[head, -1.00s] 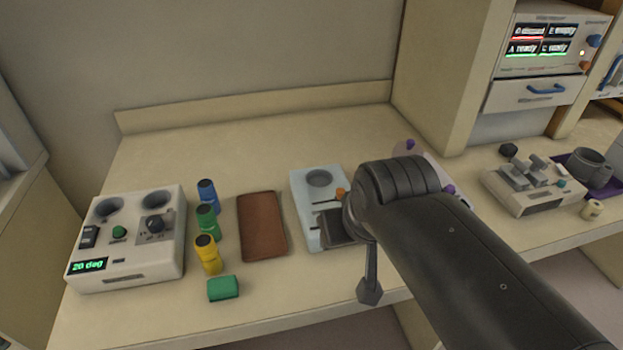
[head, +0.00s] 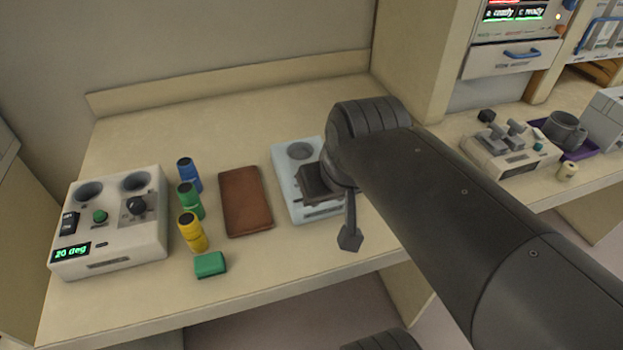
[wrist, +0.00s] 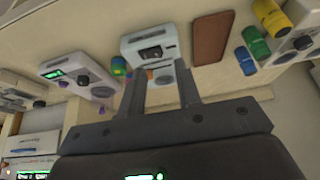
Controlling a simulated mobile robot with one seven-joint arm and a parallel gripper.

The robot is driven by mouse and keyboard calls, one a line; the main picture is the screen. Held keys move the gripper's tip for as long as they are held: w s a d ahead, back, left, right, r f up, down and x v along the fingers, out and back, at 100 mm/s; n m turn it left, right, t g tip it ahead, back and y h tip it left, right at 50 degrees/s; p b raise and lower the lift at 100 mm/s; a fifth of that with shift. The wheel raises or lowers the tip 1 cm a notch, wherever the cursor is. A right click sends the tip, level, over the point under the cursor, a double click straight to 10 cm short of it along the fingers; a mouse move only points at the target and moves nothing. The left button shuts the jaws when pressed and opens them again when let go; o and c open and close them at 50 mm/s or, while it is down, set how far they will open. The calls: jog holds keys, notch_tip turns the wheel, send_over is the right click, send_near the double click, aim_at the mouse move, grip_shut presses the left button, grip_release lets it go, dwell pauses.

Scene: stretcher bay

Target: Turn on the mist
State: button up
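A pale blue device (head: 292,155) with a round grey well stands mid-counter, partly hidden by my arm. In the wrist view, the pale blue device (wrist: 152,42) shows a dark slot panel, and a small orange part (wrist: 165,77) lies between my fingers. My gripper (wrist: 159,70) is open, its two fingers apart with nothing held, pointing toward this device. Whether it touches the device I cannot tell. A white console (head: 110,220) at left has two round wells, a dark knob, a green button, a dark switch and a display reading "20 deg". No mist is visible.
Blue (head: 189,174), green (head: 190,201) and yellow (head: 193,233) cylinders, a green block (head: 210,264) and a brown pad (head: 244,200) lie between. At right are a lever box (head: 510,150), a grey mug (head: 566,130) and a display unit (head: 515,25). The back counter is clear.

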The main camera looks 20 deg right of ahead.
jog(key=w+g, duration=0.1)
jog(key=w, duration=0.1)
jog(key=w+d+r, duration=0.1)
jog(key=w, duration=0.1)
jog(key=w+d+r+g, duration=0.1)
jog(key=w, duration=0.2)
jog(key=shift+g+y, duration=0.3)
jog(key=shift+y, duration=0.1)
grip_shut()
jog(key=w+d+g+y, duration=0.1)
jog(key=w+d+g, duration=0.1)
jog(key=w, duration=0.5)
jog(key=shift+d+f, duration=0.15)
jog(key=shift+d, duration=0.15)
